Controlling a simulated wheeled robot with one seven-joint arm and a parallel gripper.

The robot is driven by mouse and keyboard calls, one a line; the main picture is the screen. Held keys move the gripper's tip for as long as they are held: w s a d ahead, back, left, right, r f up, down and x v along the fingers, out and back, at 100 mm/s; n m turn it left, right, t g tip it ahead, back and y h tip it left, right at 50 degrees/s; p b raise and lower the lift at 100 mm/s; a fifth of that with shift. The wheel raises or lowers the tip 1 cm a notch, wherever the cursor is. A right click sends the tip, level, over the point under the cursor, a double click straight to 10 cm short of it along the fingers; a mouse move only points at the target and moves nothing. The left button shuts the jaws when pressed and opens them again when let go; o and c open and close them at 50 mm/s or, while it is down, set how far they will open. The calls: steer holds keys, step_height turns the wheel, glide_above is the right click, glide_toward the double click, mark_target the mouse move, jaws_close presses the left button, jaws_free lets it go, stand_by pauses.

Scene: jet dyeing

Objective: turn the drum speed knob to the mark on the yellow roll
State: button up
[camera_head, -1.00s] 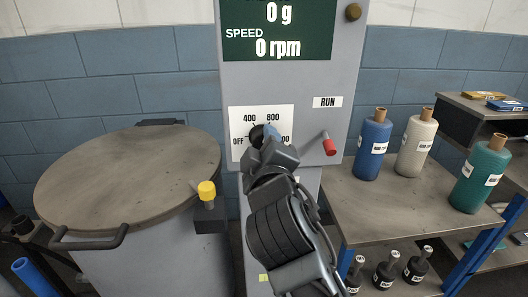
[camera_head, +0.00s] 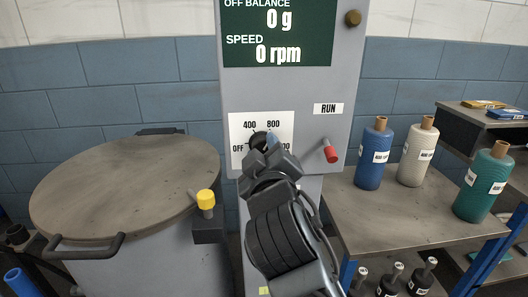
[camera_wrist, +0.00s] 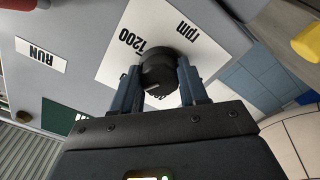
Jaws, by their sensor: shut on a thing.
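The black speed knob (camera_head: 258,138) sits on a white dial plate (camera_head: 238,128) on the grey machine panel. My gripper (camera_head: 270,147) is at the knob. In the wrist view the two blue-grey fingers of my gripper (camera_wrist: 160,87) are shut on the sides of the knob (camera_wrist: 158,68). A short pale line shows on the knob, and 1200 and rpm are readable on the plate. No roll that is clearly yellow, and no mark on one, is visible.
The display (camera_head: 278,32) reads 0 rpm and 0 g. A red-tipped lever (camera_head: 330,154) is right of the knob under RUN. Blue (camera_head: 374,158), cream (camera_head: 416,155) and green (camera_head: 483,187) rolls stand on a table. A yellow-capped post (camera_head: 206,198) and round drum lid (camera_head: 125,190) are left.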

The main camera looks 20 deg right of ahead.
steer(key=o, duration=0.9)
steer(key=shift+w+d+f, duration=0.1)
steer(key=shift+d, duration=0.3)
steer(key=shift+c, duration=0.2)
steer(key=shift+o, duration=1)
steer(key=shift+a, duration=0.15)
steer(key=shift+a, duration=0.1)
steer(key=s+a, duration=0.1)
steer(key=s, duration=0.6)
steer(key=shift+s+a+b, duration=0.2)
steer(key=shift+s+b, duration=0.1)
steer(key=shift+s, duration=0.1)
